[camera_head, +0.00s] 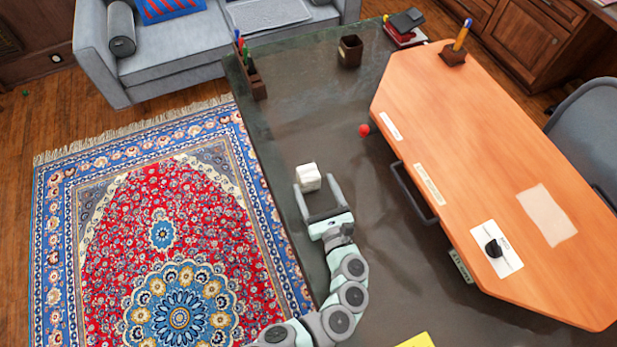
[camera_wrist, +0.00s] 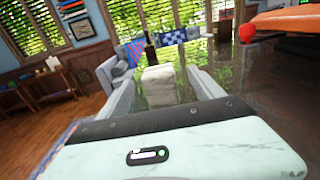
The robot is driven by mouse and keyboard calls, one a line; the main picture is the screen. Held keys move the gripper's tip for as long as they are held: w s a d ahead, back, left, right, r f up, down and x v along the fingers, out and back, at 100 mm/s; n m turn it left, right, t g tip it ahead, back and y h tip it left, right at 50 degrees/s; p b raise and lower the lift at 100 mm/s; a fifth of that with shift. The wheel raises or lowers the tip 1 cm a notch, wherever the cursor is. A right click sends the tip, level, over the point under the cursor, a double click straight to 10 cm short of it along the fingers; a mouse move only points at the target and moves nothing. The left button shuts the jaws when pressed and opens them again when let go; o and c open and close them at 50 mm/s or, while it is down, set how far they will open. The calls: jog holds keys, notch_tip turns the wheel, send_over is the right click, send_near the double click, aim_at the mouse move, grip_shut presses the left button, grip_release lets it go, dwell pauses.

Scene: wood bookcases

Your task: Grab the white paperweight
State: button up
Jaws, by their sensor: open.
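The white paperweight (camera_head: 308,177) is a small pale block on the dark glossy table (camera_head: 300,120), near its left edge. My gripper (camera_head: 319,188) is open, and its two fingers point toward the paperweight from the near side. In the wrist view the paperweight (camera_wrist: 159,85) stands ahead between the two spread fingers (camera_wrist: 160,90). The fingers do not look closed on it. I cannot tell for sure how far the block reaches in between the fingertips.
A red ball (camera_head: 364,130) lies right of the paperweight, by the raised orange desktop (camera_head: 480,150) with a dark handle (camera_head: 415,195). A pen holder (camera_head: 252,80) and a brown cup (camera_head: 350,51) stand farther back. The table around the paperweight is clear.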

jog(key=x, duration=0.5)
jog(key=shift+w+a+b, duration=0.1)
jog(key=shift+a+b, duration=0.05)
jog(key=shift+b, duration=0.15)
jog(key=shift+c, duration=0.3)
grip_shut()
dwell(0.4)
